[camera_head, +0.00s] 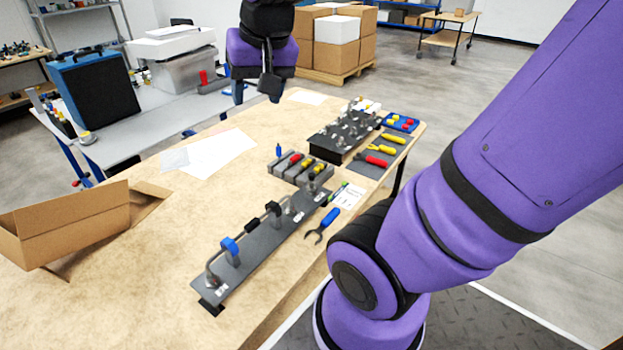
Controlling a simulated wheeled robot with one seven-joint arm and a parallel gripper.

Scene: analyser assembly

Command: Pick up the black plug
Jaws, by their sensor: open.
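My gripper (270,88) hangs at the top middle, above the far part of the wooden workbench (130,290). It is open, seen nearly end-on, with nothing visible in it. It is well apart from the parts on the bench. I cannot pick out the black plug for certain. A grey slotted block (283,172) mid-bench holds small red, yellow and dark pieces, too small to tell apart. A small blue piece (278,150) stands upright just behind it.
A second dark fixture (330,148) with metal parts stands farther back. Red and yellow pliers (372,160), a blue-handled wrench (326,222) and a blue tray (402,122) lie along the right edge. An open cardboard box (75,228) stands left. The bench's left middle is mostly clear.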

